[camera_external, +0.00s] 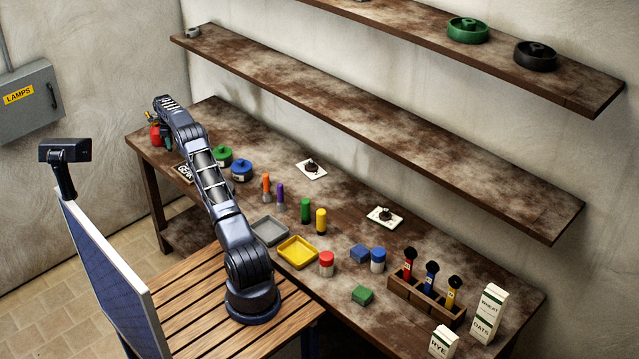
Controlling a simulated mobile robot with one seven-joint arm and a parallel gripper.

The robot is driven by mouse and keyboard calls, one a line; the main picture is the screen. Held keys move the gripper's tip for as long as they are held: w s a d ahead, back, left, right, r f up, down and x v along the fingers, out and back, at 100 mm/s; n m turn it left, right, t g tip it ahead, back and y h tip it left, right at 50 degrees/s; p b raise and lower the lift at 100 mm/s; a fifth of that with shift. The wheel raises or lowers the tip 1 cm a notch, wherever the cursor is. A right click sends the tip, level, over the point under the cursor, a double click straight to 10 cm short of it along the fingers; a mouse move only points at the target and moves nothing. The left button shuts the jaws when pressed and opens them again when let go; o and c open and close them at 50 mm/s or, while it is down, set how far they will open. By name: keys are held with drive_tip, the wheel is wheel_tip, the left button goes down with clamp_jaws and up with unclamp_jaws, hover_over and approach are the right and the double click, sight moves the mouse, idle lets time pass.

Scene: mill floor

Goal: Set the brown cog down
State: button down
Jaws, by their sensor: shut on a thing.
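My arm reaches to the far left end of the workbench. Two dark cog-like parts sit on white cards farther right, one at the back (311,167) and one nearer the middle (385,215).
Grey (270,231) and yellow (298,252) trays, upright coloured cylinders, a wooden rack (425,302) and cartons (489,314) fill the bench. Shelves (380,130) run along the wall above.

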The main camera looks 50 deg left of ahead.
sight(171, 151)
drive_tip(key=shift+f, duration=2.2)
drive_tip(key=shift+f, duration=0.15)
drive_tip(key=c, duration=1.3)
unclamp_jaws()
drive_tip(key=shift+o, duration=0.2)
wheel_tip(171, 151, up, 12)
drive_tip(key=shift+r, duration=0.15)
